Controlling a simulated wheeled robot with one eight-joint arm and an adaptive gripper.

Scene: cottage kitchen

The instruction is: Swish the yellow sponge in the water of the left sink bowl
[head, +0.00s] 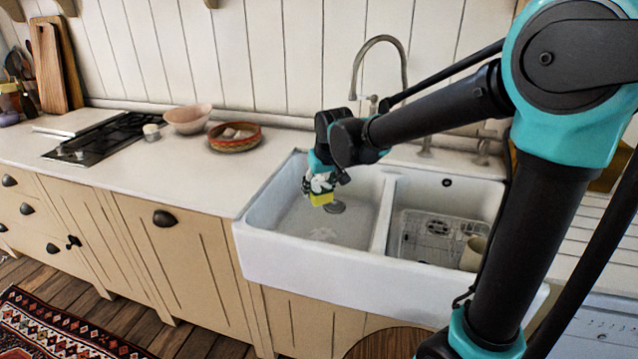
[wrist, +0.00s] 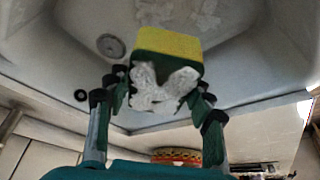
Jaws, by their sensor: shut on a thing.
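The yellow sponge (head: 321,199) hangs from my gripper (head: 321,182) inside the left sink bowl (head: 283,222) in the head view. In the wrist view the sponge (wrist: 168,43) shows a yellow face and a dark green layer. White, foam-like matter covers its near side between the fingers. My gripper (wrist: 160,88) is shut on the sponge, one finger at each side. The bowl's drain (wrist: 110,46) lies to the left of the sponge. Pale whitish patches show on the bowl's bottom (wrist: 200,14). The water surface is hard to make out, so I cannot tell whether the sponge touches it.
A divider (head: 383,217) separates the right bowl, which holds a wire rack (head: 430,235) and a beige cup (head: 473,252). The curved faucet (head: 383,40) rises behind. A woven basket (head: 234,136) and pink bowl (head: 188,119) stand on the counter to the left.

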